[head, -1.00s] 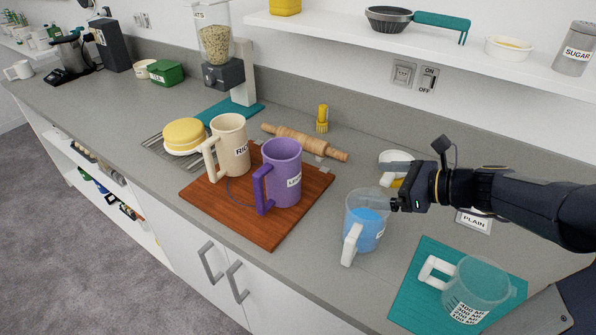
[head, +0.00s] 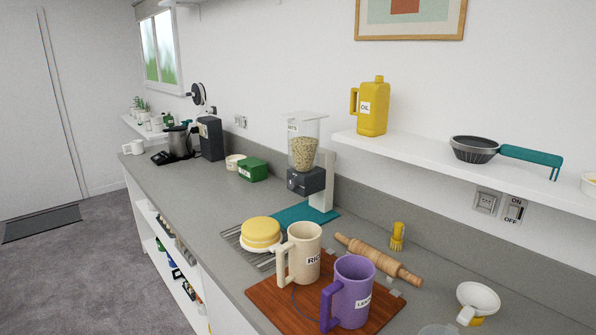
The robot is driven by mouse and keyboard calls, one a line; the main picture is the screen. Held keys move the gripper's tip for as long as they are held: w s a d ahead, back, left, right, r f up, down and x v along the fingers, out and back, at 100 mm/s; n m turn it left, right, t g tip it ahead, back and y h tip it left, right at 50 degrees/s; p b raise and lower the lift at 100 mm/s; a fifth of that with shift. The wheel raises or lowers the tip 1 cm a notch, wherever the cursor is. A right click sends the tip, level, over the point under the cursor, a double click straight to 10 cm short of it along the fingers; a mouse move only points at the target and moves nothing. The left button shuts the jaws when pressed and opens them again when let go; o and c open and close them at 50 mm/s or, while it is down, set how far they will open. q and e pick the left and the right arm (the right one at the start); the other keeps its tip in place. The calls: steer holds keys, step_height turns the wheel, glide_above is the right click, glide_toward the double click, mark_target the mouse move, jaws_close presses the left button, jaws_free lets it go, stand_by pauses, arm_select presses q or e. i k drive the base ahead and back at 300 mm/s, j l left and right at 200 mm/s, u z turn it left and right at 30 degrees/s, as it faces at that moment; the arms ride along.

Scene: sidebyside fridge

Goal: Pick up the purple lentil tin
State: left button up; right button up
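The purple lentil tin (head: 353,293) is a mug-shaped container with a side handle and a white label that begins "LEN". It stands upright on the reddish-brown wooden board (head: 271,296) on the counter, at the bottom of the head view. Neither of my grippers shows in the head view now.
A rolling pin (head: 376,259) and a yellow brush (head: 397,237) lie behind the board. A yellow round item (head: 261,233) sits on a wire rack to its left. A grain dispenser (head: 305,157) stands farther back. A white funnel-like cup (head: 478,301) is at right. A shelf (head: 420,158) overhangs the counter.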

mark_target(351, 291)
steer(key=k+l, duration=0.2)
steer(key=k, duration=0.15)
steer(key=z, duration=1.6)
steer(key=u, duration=1.35)
